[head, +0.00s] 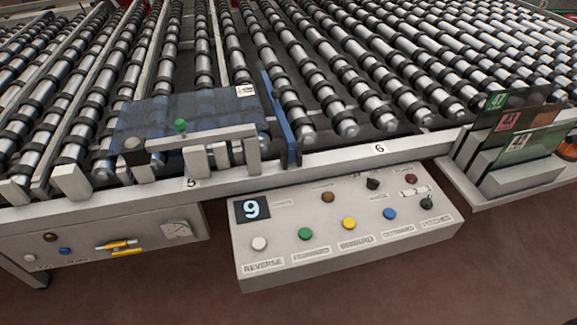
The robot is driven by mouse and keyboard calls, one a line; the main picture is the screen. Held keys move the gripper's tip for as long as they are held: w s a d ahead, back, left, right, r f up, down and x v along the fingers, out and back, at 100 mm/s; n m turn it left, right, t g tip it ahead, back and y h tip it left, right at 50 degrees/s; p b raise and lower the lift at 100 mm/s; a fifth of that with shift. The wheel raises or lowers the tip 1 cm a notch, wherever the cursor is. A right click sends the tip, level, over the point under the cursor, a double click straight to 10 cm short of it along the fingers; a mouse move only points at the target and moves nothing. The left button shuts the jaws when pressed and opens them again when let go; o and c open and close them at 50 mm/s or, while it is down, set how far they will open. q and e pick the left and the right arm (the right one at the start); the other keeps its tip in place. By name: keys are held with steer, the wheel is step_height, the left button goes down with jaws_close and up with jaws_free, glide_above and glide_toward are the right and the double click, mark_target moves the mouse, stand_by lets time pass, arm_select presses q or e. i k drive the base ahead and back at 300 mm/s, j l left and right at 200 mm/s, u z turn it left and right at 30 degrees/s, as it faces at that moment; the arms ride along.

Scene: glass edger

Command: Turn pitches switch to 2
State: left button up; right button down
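The pitches switch (427,202) is a small dark knob at the right end of the pale control box (345,265), above the label PITCHES. Small marks, one seemingly a 2, are printed on a white plate (413,191) just above it. Which way the knob points is too small to tell. Neither of my grippers is in the head view.
The box also bears a display (251,209) reading 9, a white button (259,243), a green button (305,233), a yellow button (349,224) and a blue button (390,214). Roller conveyor (330,85) lies behind. A card rack (500,180) stands at right. Floor in front is clear.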

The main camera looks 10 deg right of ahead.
mark_target(427, 204)
steer(key=k+z, duration=0.15)
steer(key=z, duration=1.3)
